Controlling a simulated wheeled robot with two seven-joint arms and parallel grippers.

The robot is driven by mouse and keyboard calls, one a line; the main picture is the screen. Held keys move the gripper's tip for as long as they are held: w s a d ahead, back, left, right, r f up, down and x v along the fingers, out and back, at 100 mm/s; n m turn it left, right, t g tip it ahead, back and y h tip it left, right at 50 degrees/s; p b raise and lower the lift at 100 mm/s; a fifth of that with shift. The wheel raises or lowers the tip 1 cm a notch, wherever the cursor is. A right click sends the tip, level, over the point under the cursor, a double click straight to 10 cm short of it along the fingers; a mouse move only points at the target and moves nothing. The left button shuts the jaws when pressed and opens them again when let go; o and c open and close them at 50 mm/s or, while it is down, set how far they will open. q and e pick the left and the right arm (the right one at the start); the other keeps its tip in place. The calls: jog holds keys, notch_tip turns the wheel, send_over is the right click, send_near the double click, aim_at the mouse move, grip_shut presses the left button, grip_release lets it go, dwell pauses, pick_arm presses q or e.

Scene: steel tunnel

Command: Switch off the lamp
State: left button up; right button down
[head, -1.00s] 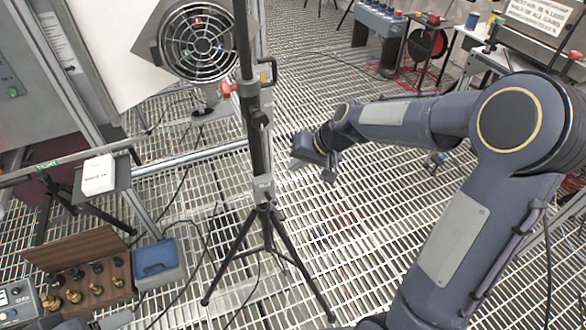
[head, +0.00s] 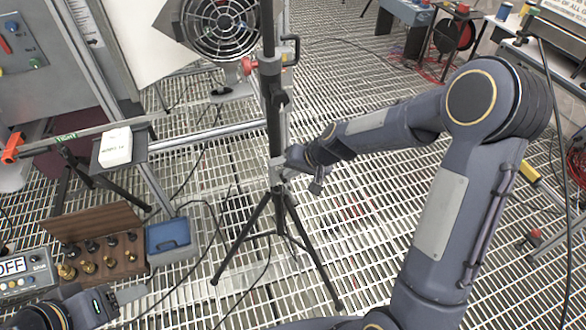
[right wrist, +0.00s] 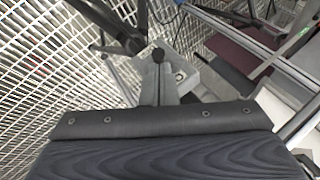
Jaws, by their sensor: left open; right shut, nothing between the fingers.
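A black tripod stand (head: 272,115) rises through the middle of the head view and leaves at the top; no lamp head shows on it. A small grey box (right wrist: 205,82) with a round fitting is beside the fingertips in the right wrist view. My right gripper (head: 284,168) is shut and empty, close against the lower pole; its fingertips (right wrist: 158,58) partly hide the box. I cannot tell whether they touch it, and no switch can be made out. My left gripper (head: 122,298) is open at the lower left, away from the stand.
A round metal grille (head: 220,27) is behind the pole at the top. A white box (head: 115,147) sits on a small shelf at left. Below are a wooden case of brass pieces (head: 98,258), a blue box (head: 170,240) and a unit reading OFF (head: 20,268). Cables cross the grated floor.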

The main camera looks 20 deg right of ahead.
jog(key=s+f+t+b, duration=0.1)
jog(key=t+b, duration=0.1)
jog(key=b, duration=0.8)
jog(key=s+f+n+t+b, duration=0.1)
jog(key=t+b, duration=0.1)
jog(key=b, duration=0.7)
jog(key=shift+y+b, duration=0.3)
jog(key=shift+b, duration=0.05)
jog(key=shift+r+p, duration=0.7)
jog(key=shift+r, duration=0.05)
jog(key=shift+w, duration=0.1)
